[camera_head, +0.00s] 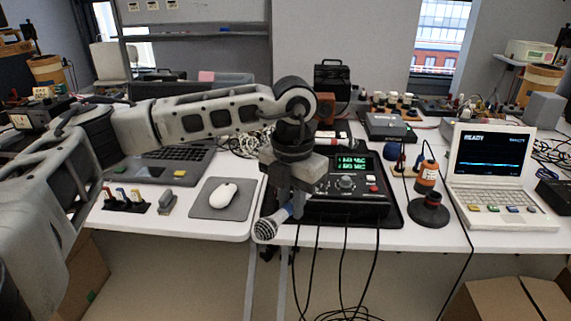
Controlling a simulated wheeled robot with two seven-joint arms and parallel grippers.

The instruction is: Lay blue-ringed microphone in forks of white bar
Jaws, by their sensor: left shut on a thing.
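The blue-ringed microphone (267,227) has a silver mesh head and a blue band. It is tilted, with its head toward the lower left, at the front edge of the table. My left gripper (291,208) points down and is shut on the microphone's body, hiding part of it. I cannot clearly make out the white bar with forks in this view. My right gripper is not in view.
A black control unit (374,203) with a green display is right behind the left gripper. A mouse (223,195) on a grey mat (237,212) lies to the left. A black-based orange device (428,211) and a white laptop (489,160) stand right. Cables hang off the front.

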